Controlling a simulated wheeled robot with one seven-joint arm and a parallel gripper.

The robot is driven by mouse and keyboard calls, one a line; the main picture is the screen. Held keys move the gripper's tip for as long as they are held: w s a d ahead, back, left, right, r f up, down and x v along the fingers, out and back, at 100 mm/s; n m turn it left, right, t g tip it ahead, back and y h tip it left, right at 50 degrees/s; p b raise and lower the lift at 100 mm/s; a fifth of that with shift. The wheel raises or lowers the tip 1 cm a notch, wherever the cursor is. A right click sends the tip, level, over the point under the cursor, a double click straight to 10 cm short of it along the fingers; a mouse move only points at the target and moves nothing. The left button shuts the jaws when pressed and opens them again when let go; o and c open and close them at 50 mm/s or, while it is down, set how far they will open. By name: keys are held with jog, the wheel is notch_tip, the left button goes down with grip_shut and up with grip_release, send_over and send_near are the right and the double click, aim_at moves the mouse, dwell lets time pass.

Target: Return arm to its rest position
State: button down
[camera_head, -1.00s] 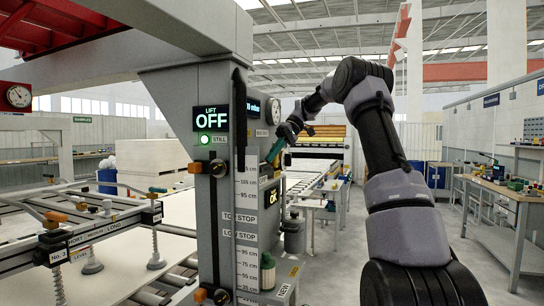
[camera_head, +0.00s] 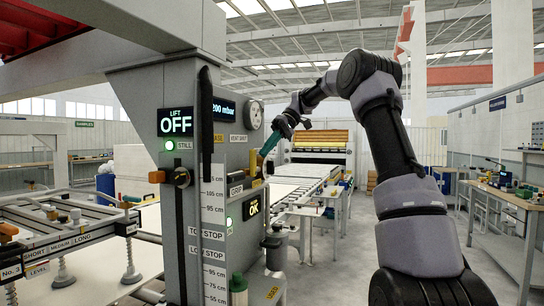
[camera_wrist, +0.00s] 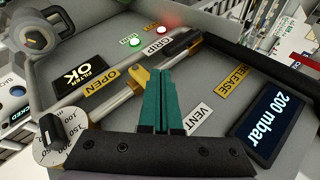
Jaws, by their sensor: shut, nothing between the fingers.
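My gripper (camera_head: 268,152) is at the right side of the grey gantry column (camera_head: 148,140), near its control panel. In the wrist view its green fingers (camera_wrist: 167,72) are together with nothing between them. They point at the panel near the yellow end of a lever (camera_wrist: 137,82), by the GRIP and OPEN labels; I cannot tell whether they touch it. My arm reaches in from the right of the head view. The panel also carries a "200 mbar" display (camera_wrist: 276,119), a "FILTER OK" sign (camera_wrist: 83,73) and a dial (camera_wrist: 62,139).
The LIFT sign (camera_head: 175,121) reads OFF above a lit green lamp (camera_head: 169,145). A suction frame (camera_head: 70,235) is at the left. A roller conveyor (camera_head: 310,186) runs behind the column. A workbench (camera_head: 505,205) stands at the right. The floor between is clear.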

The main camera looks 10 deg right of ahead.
jog(key=s+d+m+t+h, duration=0.1)
jog(key=s+m+t+h, duration=0.35)
jog(key=s, duration=1.25)
jog(key=s+d+f+m+t, duration=0.2)
jog(key=s+f+m, duration=0.1)
jog(key=s, duration=0.4)
jog(key=s+d+f+m+t+h, duration=0.1)
jog(key=s+d+f+m+t, duration=0.2)
jog(key=s, duration=0.4)
jog(key=shift+s+d+f+t, duration=0.15)
jog(key=shift+s+f+t, duration=0.05)
jog(key=shift+s+t, duration=0.15)
